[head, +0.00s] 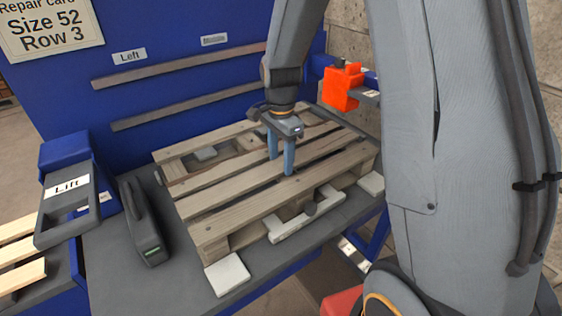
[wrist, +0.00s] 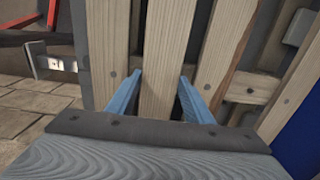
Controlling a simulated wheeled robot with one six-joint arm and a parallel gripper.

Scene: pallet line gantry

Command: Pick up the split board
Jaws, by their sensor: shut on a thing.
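A wooden pallet (head: 212,238) lies on the grey bench, its top boards running from lower left to upper right. My gripper (head: 281,166) reaches down onto it, with its two blue fingers on either side of one top board (head: 235,189). In the wrist view my gripper (wrist: 160,88) is shut across this board (wrist: 160,55), a finger at each long edge. The board lies level in line with its neighbours. No split shows on its visible part, so I cannot tell from the grain whether it is the split one.
A grey handheld tool (head: 143,225) and a case marked "Lift" (head: 70,205) stand left of the pallet. A blue panel (head: 185,30) with two rails rises behind. An orange block (head: 342,88) sits at the back right. Pale pads (head: 227,274) lie around the pallet.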

